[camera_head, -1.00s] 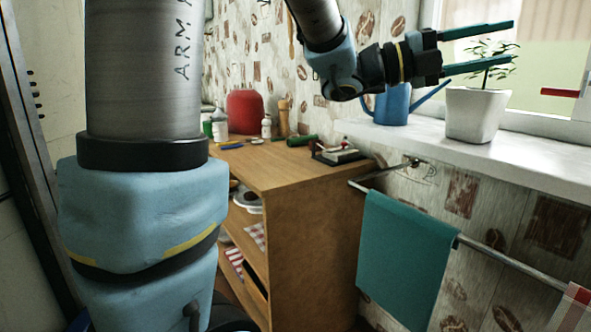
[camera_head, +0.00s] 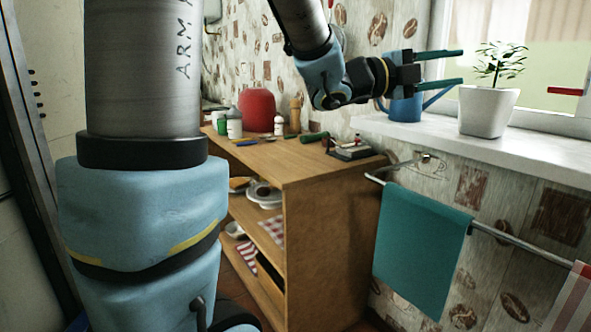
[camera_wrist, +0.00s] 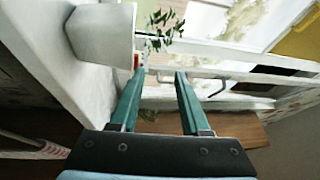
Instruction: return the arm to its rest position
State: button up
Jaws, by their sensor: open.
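My gripper (camera_head: 462,67) is open and empty in the head view, its two long green fingers apart and pointing right. It is in front of the window and above the white sill, to the left of the potted plant. In the wrist view my gripper (camera_wrist: 160,80) shows its two green fingers spread, with nothing between them. The white plant pot (camera_wrist: 100,35) lies close to the left finger in that view; whether they touch cannot be told. The arm reaches in from the top of the head view.
The white pot (camera_head: 487,111) and a blue watering can (camera_head: 405,108) stand on the windowsill (camera_head: 450,143). Below are a rail (camera_head: 505,236) and a teal towel (camera_head: 420,250). A wooden shelf (camera_head: 330,230) holds a red object (camera_head: 257,108) and several small items.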

jog(key=w+a+f+n+t+y, duration=0.7)
jog(key=w+a+f+n+t, duration=0.15)
jog(key=w+n, duration=0.25)
jog(key=w+a+f+n+g+y, duration=0.1)
jog(key=a+f+n+y, duration=0.8)
jog(key=a+f, duration=0.4)
jog(key=s+a+f+n+g+y, duration=0.2)
jog(key=s+a+f+n+g, duration=0.2)
jog(key=s+a+f+n, duration=0.3)
jog(key=s+a+f+n+g+y, duration=0.1)
jog(key=s+a+f+n+g, duration=0.45)
jog(key=s, duration=0.45)
notch_tip(320, 180, up, 23)
jog(key=p, duration=2.2)
jog(key=shift+w+t, duration=0.15)
jog(key=shift+t, duration=0.15)
jog(key=shift+f, duration=0.15)
